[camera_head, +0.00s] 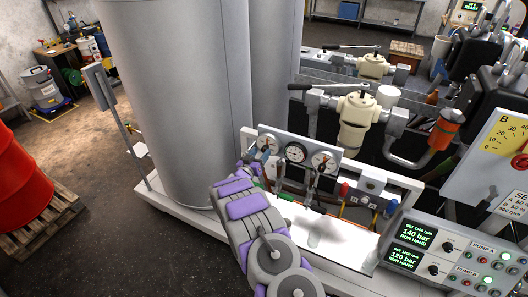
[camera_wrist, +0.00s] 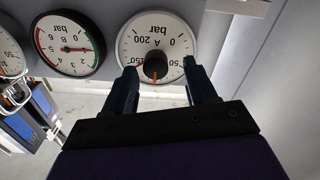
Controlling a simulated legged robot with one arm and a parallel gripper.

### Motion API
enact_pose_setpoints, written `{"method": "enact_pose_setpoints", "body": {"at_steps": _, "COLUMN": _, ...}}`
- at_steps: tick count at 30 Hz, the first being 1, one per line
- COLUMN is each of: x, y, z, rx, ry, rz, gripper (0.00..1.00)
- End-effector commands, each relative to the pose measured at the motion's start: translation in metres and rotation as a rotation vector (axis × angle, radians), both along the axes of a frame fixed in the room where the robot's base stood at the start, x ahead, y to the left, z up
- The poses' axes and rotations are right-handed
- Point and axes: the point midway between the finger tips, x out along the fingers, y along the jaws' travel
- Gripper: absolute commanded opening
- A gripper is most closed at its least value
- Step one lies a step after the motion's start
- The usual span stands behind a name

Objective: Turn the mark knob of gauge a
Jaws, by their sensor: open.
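Gauge a (camera_wrist: 155,30) is a white round dial marked "A 200 bar", upside down in the wrist view. Its dark mark knob (camera_wrist: 155,67) with an orange-red mark sits at the dial's lower part in that view. My gripper (camera_wrist: 159,72) is open, with one dark finger on each side of the knob. Gaps show between the fingers and the knob. In the head view, gauge a (camera_head: 267,140) is the leftmost of three dials, and my gripper (camera_head: 263,155) partly covers it.
A tall grey cylinder (camera_head: 175,100) stands left of the panel. Levers (camera_head: 316,180) stand in front of the dials. A pump control box (camera_head: 450,250) is at the right.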

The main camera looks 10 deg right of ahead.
Motion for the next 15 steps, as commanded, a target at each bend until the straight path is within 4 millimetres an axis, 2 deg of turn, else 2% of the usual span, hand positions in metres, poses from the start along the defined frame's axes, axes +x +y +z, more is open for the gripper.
{"method": "enact_pose_setpoints", "body": {"at_steps": 9, "x": 0.019, "y": -0.028, "z": -0.002, "rx": 0.015, "ry": 0.002, "rz": 0.001, "gripper": 0.56}}
{"method": "enact_pose_setpoints", "body": {"at_steps": 15, "x": 0.019, "y": -0.027, "z": -0.001, "rx": 0.013, "ry": 0.002, "rz": 0.000, "gripper": 0.56}}
